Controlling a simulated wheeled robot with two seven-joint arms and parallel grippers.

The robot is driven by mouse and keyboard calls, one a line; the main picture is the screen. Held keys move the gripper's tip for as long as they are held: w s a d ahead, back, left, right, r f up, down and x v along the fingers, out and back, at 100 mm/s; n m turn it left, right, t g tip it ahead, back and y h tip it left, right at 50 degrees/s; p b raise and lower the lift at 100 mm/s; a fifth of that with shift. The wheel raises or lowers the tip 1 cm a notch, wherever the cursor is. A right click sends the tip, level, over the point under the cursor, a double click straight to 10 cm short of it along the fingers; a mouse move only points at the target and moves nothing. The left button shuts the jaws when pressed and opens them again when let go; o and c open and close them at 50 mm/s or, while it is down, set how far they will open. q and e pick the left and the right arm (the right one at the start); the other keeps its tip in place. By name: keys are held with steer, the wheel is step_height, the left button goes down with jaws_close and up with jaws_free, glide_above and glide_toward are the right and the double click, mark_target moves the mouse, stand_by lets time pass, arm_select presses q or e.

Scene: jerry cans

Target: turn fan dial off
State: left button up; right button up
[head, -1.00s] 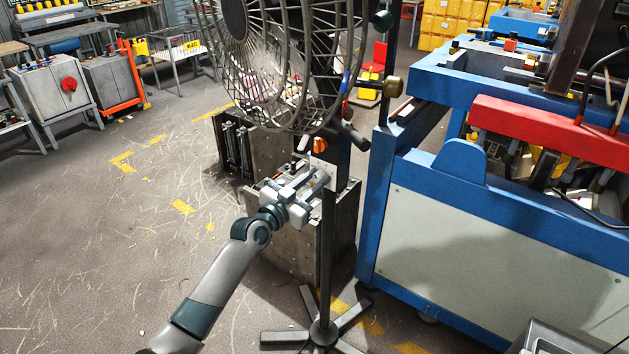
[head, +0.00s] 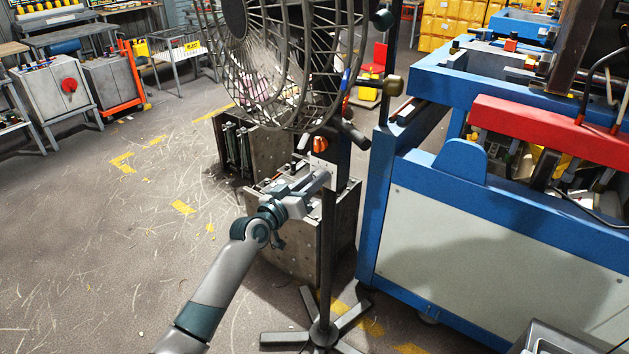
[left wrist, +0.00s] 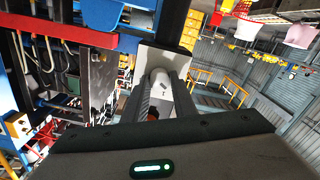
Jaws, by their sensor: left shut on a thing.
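The standing fan (head: 325,60) has a dark wire cage on a thin pole, with a pale control plate (head: 318,162) below the cage. My left gripper (head: 321,181) reaches to this plate from the lower left, its fingers side by side and rolled. In the left wrist view, the pale plate (left wrist: 150,54) is straight ahead, and the whitish dial (left wrist: 160,80) sits between the two grey fingers. The left gripper is shut on the dial. In the head view the fingers hide the dial. My right gripper is not in view.
A blue machine frame (head: 480,170) with a red bar stands close on the right. A grey metal block (head: 290,255) stands behind the pole, and the fan's splayed foot (head: 322,332) is on the floor. The floor at left is open.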

arm_select(q)
steer(key=shift+n, duration=1.5)
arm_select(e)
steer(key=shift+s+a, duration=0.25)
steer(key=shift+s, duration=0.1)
arm_select(q)
steer(key=o, duration=1)
steer(key=shift+o, duration=0.2)
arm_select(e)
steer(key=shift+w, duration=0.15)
arm_select(q)
steer(key=shift+s+a+f, duration=0.1)
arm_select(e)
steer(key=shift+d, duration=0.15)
arm_select(q)
steer(key=b+v, duration=0.2)
steer(key=v, duration=1.5)
steer(key=shift+b, duration=0.3)
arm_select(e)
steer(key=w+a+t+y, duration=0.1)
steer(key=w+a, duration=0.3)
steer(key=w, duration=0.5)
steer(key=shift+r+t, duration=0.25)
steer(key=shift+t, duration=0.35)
